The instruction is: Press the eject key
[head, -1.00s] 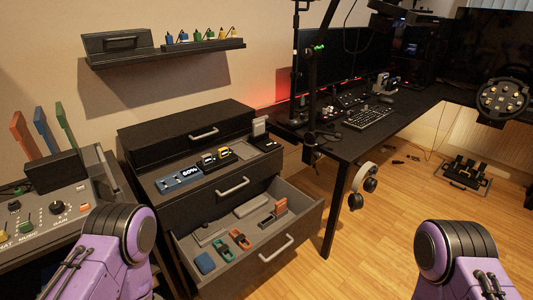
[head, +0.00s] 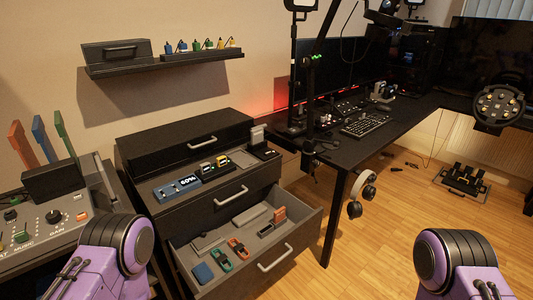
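No key with a readable "eject" label shows, so I cannot tell which one it is. A grey console (head: 98,197) stands at the left with knobs, small levers and an orange button (head: 82,216). Its labels are small, and its lower part is cut off by the frame edge and my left arm. A black box (head: 52,181) on it has orange, blue and green upright pieces behind it. A blue device with a "60%" display (head: 178,188) sits on the cabinet. Purple links of both my arms show at the bottom, but neither gripper is in view.
A black cabinet (head: 250,199) stands in the middle with its lower drawer (head: 285,240) open, holding several small items. A wall shelf (head: 165,60) hangs above. A dark desk (head: 345,153) with a keyboard (head: 365,125) is at the right.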

